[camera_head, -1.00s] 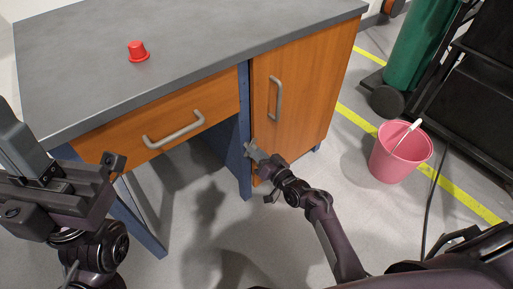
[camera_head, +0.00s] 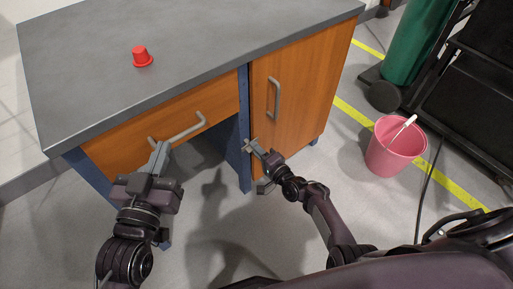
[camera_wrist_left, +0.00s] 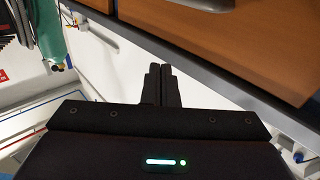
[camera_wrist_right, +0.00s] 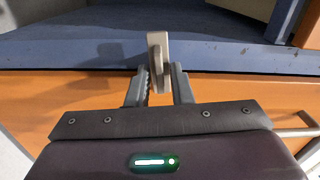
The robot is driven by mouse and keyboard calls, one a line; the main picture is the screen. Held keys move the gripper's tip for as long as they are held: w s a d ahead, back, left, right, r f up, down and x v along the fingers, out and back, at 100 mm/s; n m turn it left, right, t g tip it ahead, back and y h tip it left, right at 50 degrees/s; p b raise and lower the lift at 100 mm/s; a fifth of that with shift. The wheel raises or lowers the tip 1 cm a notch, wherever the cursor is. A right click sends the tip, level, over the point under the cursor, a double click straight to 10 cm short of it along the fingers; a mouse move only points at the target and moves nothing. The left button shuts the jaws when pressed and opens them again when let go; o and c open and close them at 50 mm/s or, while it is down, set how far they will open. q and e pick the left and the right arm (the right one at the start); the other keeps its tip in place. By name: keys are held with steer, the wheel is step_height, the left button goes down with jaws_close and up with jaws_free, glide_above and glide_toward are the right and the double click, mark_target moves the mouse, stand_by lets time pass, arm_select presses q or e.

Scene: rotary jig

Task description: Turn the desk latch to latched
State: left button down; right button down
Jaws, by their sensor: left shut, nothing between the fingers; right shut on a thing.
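The desk latch (camera_wrist_right: 157,45) is a small pale grey-beige lever at the blue frame edge beside the cupboard door. The latch is mostly hidden in the head view.
The desk has a grey top (camera_head: 210,55), a wooden drawer with a handle (camera_head: 185,128) and a wooden door (camera_head: 300,95). A red button-like object (camera_head: 142,57) sits on top. A pink bucket (camera_head: 393,150) stands right on the floor. Open knee space lies under the drawer.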

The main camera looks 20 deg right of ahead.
arm_select(q)
steer(key=shift+s+f+g+y, duration=0.15)
steer(key=shift+f+g, duration=0.15)
steer(key=shift+f, duration=0.45)
steer(key=shift+s+f+g+y, duration=0.15)
steer(key=shift+f+g, duration=0.15)
steer(key=shift+f, duration=0.45)
arm_select(e)
steer(key=shift+m, duration=0.7)
arm_select(q)
steer(key=shift+w, duration=0.1)
arm_select(e)
steer(key=c, duration=1.6)
jaws_free()
steer(key=shift+o, duration=0.2)
